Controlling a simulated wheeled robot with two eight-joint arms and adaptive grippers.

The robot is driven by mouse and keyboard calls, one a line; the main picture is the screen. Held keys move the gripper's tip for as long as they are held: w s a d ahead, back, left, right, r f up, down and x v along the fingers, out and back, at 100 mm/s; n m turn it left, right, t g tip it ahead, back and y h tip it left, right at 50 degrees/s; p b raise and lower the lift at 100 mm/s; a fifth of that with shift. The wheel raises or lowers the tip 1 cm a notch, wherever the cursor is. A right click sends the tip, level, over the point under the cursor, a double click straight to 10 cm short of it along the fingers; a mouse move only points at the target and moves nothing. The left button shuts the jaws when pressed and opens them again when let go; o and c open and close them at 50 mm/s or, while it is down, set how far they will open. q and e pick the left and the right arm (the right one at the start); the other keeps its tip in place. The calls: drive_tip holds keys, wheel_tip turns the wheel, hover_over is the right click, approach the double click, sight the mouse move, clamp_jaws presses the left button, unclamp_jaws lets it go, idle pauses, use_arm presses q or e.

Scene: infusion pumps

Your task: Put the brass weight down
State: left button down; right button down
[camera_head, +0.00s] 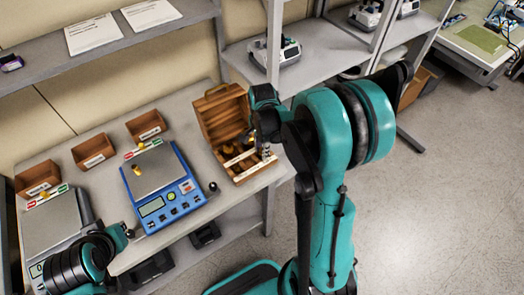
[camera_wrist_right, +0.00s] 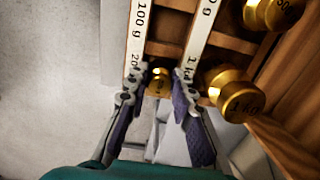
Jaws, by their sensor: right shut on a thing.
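My right gripper (camera_head: 262,148) is over the open wooden weight box (camera_head: 222,117). In the right wrist view, its fingers (camera_wrist_right: 160,80) are shut on a small brass weight (camera_wrist_right: 159,83), beside the labelled white strips of the box. Whether this weight touches the box floor cannot be told. A larger brass weight marked 1 kg (camera_wrist_right: 235,95) and another big one (camera_wrist_right: 273,12) sit in the box to the right. Another brass weight (camera_head: 137,170) stands on the pan of the blue scale. My left gripper (camera_head: 127,231) is low at the left, its fingers unclear.
The blue scale (camera_head: 160,204) stands mid-table, with a second scale (camera_head: 52,222) at the left. Several small brown bins (camera_head: 94,151) line the table's back. A small dark knob-like object (camera_head: 213,187) is near the front edge. A shelf (camera_head: 95,55) runs above.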

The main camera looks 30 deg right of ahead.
drive_tip(key=shift+r, duration=0.1)
drive_tip(key=c, duration=1.3)
unclamp_jaws()
drive_tip(key=shift+r, duration=0.4)
wheel_tip(320, 180, up, 10)
drive_tip(key=p, duration=0.4)
drive_tip(key=s+a+r+n+t, duration=0.6)
drive_tip(key=s+a+n, duration=0.4)
drive_tip(key=n, duration=0.7)
drive_tip(key=shift+s+a+r+t, duration=0.15)
drive_tip(key=shift+s+a+t, duration=0.05)
drive_tip(key=shift+s+t, duration=0.4)
